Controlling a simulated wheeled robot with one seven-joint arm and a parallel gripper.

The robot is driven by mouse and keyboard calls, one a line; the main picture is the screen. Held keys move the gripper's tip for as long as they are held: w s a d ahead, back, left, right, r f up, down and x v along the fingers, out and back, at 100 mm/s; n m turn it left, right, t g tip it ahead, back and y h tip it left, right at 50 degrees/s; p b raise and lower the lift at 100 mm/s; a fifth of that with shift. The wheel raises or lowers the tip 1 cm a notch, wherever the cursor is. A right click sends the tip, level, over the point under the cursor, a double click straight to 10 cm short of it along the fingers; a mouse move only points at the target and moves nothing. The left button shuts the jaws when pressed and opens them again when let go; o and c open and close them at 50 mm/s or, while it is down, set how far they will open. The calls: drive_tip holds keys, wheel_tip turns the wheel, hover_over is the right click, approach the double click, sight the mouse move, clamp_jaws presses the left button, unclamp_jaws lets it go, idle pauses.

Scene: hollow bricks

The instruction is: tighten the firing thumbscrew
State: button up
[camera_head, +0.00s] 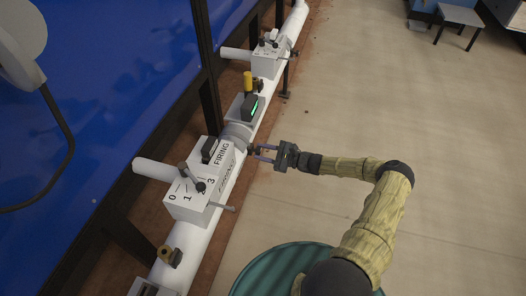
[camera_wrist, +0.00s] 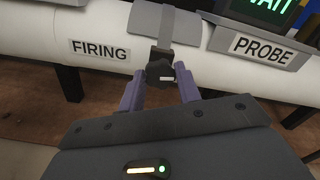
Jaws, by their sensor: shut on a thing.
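The firing thumbscrew (camera_wrist: 160,68) is a small dark knob below a grey band (camera_wrist: 165,25) around the white pipe. In the wrist view it sits between the two purple fingers of my gripper (camera_wrist: 160,90), which is shut on it. That label also shows in the wrist view (camera_wrist: 100,50), left of the thumbscrew. The fingers partly hide the knob, and I cannot tell how tight it is.
A white box (camera_head: 190,205) with a lever and marks 0 to 3 stands nearer on the pipe. Beyond my gripper is a unit with a green-lit display (camera_head: 252,108); a PROBE label (camera_wrist: 262,48) is right of the thumbscrew. Open floor (camera_head: 390,100) lies to the right.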

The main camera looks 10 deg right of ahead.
drive_tip(key=shift+f, duration=0.1)
drive_tip(key=o, duration=1)
drive_tip(key=shift+c, duration=0.2)
drive_tip(key=shift+d, duration=0.1)
drive_tip(key=p+v, duration=0.1)
drive_tip(key=v, duration=1.6)
drive_tip(key=shift+p, duration=0.3)
drive_tip(key=shift+s, duration=0.1)
